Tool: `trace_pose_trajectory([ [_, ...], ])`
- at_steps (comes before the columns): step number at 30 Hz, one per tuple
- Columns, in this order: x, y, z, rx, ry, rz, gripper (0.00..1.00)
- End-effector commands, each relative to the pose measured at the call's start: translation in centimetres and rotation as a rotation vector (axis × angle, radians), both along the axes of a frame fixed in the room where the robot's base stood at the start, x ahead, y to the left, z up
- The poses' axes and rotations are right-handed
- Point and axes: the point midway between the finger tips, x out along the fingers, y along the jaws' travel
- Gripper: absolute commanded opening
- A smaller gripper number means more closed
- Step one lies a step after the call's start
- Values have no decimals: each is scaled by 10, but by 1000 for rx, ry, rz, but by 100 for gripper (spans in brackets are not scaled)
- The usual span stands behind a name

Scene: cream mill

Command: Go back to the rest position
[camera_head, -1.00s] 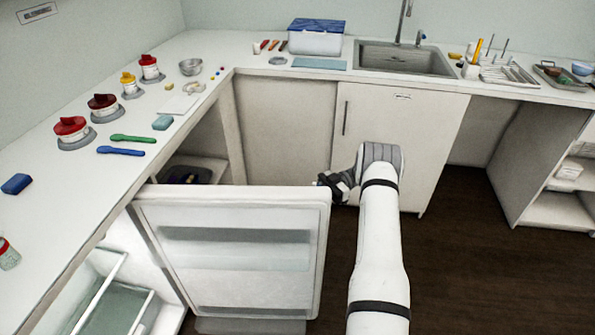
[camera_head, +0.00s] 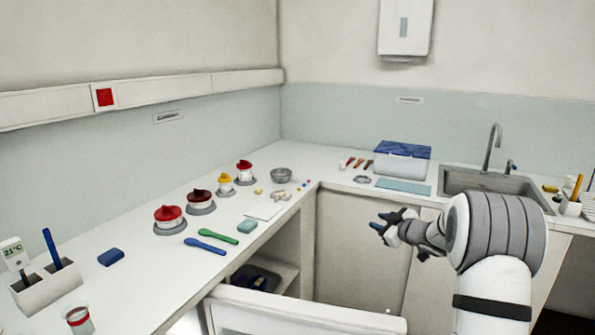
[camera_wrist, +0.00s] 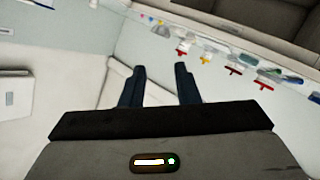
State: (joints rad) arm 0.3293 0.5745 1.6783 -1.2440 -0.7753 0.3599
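My gripper (camera_head: 384,223) is raised in front of the corner cupboards, to the right of the left counter. In the wrist view my gripper (camera_wrist: 160,75) shows two dark fingers spread well apart, with nothing between them. It is open and empty. It touches nothing that I can see.
The left counter (camera_head: 150,300) bears several lidded jars, a blue spatula (camera_head: 205,246), a green spatula (camera_head: 223,236) and a metal bowl (camera_head: 281,175). A blue-lidded box (camera_head: 402,160) and a sink (camera_head: 490,185) are on the back counter. Air around my gripper looks clear.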

Motion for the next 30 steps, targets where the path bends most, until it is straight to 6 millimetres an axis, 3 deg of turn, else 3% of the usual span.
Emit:
trace_pose_trajectory([
  [1,-8,2,22,-11,5,-77,28],
  [4,-31,0,49,-27,47,-241,28],
  [8,-77,-2,69,-25,144,-436,28],
  [11,-125,1,75,-15,248,-564,28],
  [17,-243,22,62,31,527,-742,28],
  [21,-335,50,42,72,760,-796,28],
  [24,-391,70,29,98,911,-797,28],
  [27,-432,86,19,116,1025,-785,28],
  [30,-456,94,14,129,1093,-778,28],
])
